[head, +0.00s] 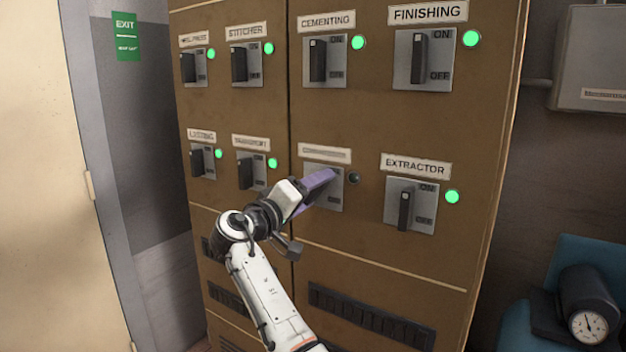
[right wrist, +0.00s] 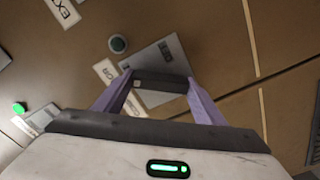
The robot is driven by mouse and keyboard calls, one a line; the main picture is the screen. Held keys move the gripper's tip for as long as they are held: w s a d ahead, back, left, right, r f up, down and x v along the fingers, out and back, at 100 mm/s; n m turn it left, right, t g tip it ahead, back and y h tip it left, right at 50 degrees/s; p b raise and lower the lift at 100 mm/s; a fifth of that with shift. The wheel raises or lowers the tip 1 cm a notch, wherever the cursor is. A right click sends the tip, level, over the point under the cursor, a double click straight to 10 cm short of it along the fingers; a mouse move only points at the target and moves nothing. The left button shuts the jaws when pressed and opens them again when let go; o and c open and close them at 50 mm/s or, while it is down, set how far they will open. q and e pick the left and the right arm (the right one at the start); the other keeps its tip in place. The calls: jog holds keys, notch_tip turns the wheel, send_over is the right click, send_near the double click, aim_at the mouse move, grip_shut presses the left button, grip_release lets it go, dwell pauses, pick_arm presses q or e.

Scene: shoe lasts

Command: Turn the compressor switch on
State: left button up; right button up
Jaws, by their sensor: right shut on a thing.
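The compressor switch plate (head: 336,201) is in the lower row of the brown cabinet, left of the extractor switch. Its label (head: 324,154) is hard to read. Its lamp (head: 353,178) is dark. My right gripper (head: 322,181) is at this switch, and its purple fingers cover the handle in the head view. In the right wrist view the dark handle (right wrist: 160,83) sits between the two fingertips, shut on it. I cannot tell clearly whether the handle points to ON or OFF. My left gripper is not in view.
Other switches with lit green lamps surround it, including the extractor switch (head: 405,208) to the right and the cementing switch (head: 318,60) above. A blue chair (head: 585,255) with a gauge (head: 588,325) stands at lower right. A door (head: 40,180) is at the left.

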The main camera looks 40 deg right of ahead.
jog(key=n+p, duration=0.2)
jog(key=shift+r+n, duration=0.25)
jog(key=shift+n, duration=0.15)
jog(key=shift+n+p, duration=0.8)
jog(key=shift+p, duration=0.2)
jog(key=shift+f+n+p, duration=0.1)
jog(key=shift+n+p, duration=0.45)
jog(key=shift+n, duration=0.15)
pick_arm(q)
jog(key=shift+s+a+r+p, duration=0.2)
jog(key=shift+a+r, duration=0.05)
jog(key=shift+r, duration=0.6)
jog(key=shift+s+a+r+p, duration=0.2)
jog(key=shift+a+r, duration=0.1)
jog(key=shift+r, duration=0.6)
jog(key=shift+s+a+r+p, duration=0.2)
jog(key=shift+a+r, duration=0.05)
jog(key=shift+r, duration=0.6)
pick_arm(e)
jog(key=shift+f+n, duration=0.1)
jog(key=shift+n, duration=0.6)
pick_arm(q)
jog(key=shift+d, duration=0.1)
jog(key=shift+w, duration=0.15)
pick_arm(e)
jog(key=o, duration=1)
jog(key=shift+f, duration=0.1)
jog(key=shift+o, duration=0.2)
